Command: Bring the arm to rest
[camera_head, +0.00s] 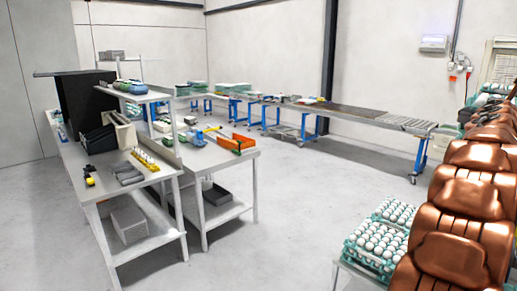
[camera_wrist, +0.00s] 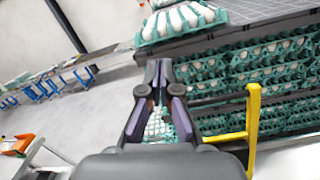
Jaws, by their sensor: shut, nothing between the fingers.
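My gripper (camera_wrist: 159,72) shows in the wrist view with its two dark fingers together and nothing held between them. It points toward stacked teal egg trays (camera_wrist: 205,70) loaded with white eggs; I cannot tell the distance. Another egg tray (camera_wrist: 203,14) with white eggs shows higher up. In the head view, my copper-coloured arm fills the right side, and my gripper is not visible there. Egg trays (camera_head: 357,259) full of white eggs sit at the lower right beside my arm.
A yellow bar (camera_wrist: 253,115) stands to the right of my gripper. A workbench (camera_head: 135,178) with tools and boxes stands at the left. A conveyor (camera_head: 375,117) on blue legs runs along the back wall. The floor (camera_head: 300,210) between is clear.

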